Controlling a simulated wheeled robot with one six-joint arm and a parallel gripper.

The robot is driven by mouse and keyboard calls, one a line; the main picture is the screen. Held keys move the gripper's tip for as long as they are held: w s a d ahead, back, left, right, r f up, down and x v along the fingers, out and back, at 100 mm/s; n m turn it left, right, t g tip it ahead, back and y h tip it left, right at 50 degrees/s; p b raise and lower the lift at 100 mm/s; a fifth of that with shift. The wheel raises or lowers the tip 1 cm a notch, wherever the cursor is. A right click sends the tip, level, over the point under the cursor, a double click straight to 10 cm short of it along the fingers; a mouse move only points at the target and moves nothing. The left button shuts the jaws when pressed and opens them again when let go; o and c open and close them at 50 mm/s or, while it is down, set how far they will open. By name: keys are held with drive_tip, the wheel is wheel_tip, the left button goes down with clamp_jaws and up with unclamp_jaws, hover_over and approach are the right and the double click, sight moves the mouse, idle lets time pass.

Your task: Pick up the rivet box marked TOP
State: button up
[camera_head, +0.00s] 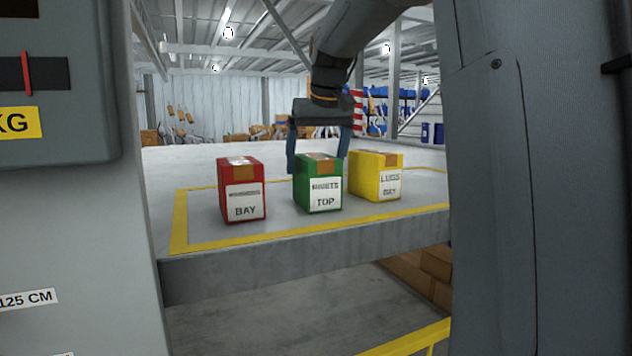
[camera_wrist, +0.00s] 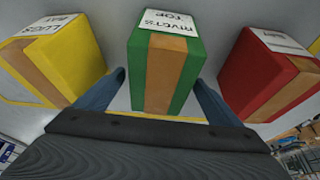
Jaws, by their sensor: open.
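The green rivet box (camera_head: 318,186) stands upright on the grey table, in the middle of a row of three boxes. Its white label reads RIVETS and TOP, and brown tape crosses its top. It also shows in the wrist view (camera_wrist: 164,75), between my fingers. My gripper (camera_head: 317,165) points down at the green box, with one finger at each side of its upper part. In the wrist view my gripper (camera_wrist: 157,86) is open and holds nothing, with gaps visible between fingers and box. Whether a finger touches the box lower down cannot be told.
A red box (camera_head: 241,190) marked BAY stands to the left, and a yellow box (camera_head: 376,176) labelled LUGS stands close on the right. The table (camera_head: 300,250) bears a yellow outline. Its surface behind the boxes looks clear.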

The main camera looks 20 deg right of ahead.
drive_tip(key=shift+f, duration=0.2)
idle(0.3)
drive_tip(key=c, duration=2.2)
